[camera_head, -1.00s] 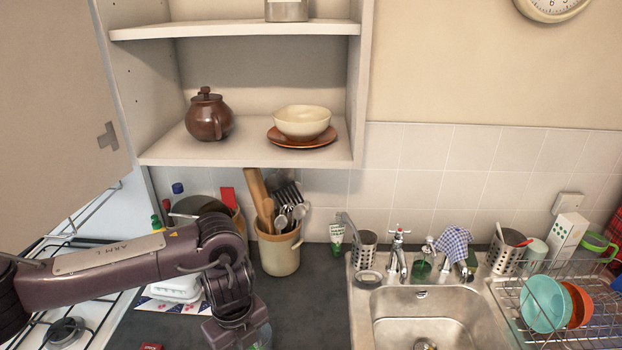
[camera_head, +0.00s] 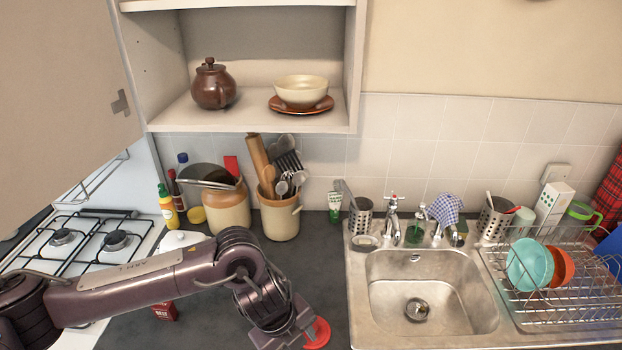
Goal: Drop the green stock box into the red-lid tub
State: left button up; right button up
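My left arm comes in from the left over the dark counter. My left gripper (camera_head: 290,333) points down near the bottom edge of the view, and its fingertips are hidden, so I cannot tell whether it is open or holds something. A round red lid (camera_head: 319,333) shows just right of the gripper, partly covered by it. The tub's body is not clearly visible. I see no box that I can identify as the green stock box. A small red box (camera_head: 165,311) stands on the counter behind my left forearm. My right gripper is not in view.
The sink (camera_head: 430,290) is right of the gripper, with a dish rack (camera_head: 560,310) beyond it. A utensil crock (camera_head: 280,218) and a brown-topped jar (camera_head: 228,208) stand behind my arm. The stove (camera_head: 85,240) is at left. An open cabinet (camera_head: 250,115) hangs above.

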pick_arm(q)
jog(key=s+d+r+n+t+h, duration=0.3)
jog(key=d+r+n+t+h, duration=0.45)
jog(key=d, duration=0.65)
jog(key=s+a+f+n+g+y, duration=0.1)
jog(key=a+n+y, duration=0.3)
jog(key=a+n, duration=0.5)
jog(key=s+a+f+n+g+y, duration=0.15)
jog(key=a+n+y, duration=0.35)
jog(key=a, duration=0.8)
jog(key=s+a+f+n+g, duration=0.2)
jog(key=s+a+f+n, duration=0.3)
jog(key=a, duration=0.3)
jog(key=s+f+g+y+b, duration=0.2)
jog(key=f+b, duration=0.6)
jog(key=f, duration=2.9)
jog(key=s+a+f+b, duration=0.2)
jog(key=s+f+b, duration=0.1)
jog(key=s+f, duration=0.7)
jog(key=s+a+f+b, duration=0.2)
jog(key=s+f+b, duration=0.1)
jog(key=s+f, duration=0.8)
notch_tip(320, 180, down, 4)
jog(key=shift+g+h, duration=0.35)
jog(key=shift+g, duration=0.05)
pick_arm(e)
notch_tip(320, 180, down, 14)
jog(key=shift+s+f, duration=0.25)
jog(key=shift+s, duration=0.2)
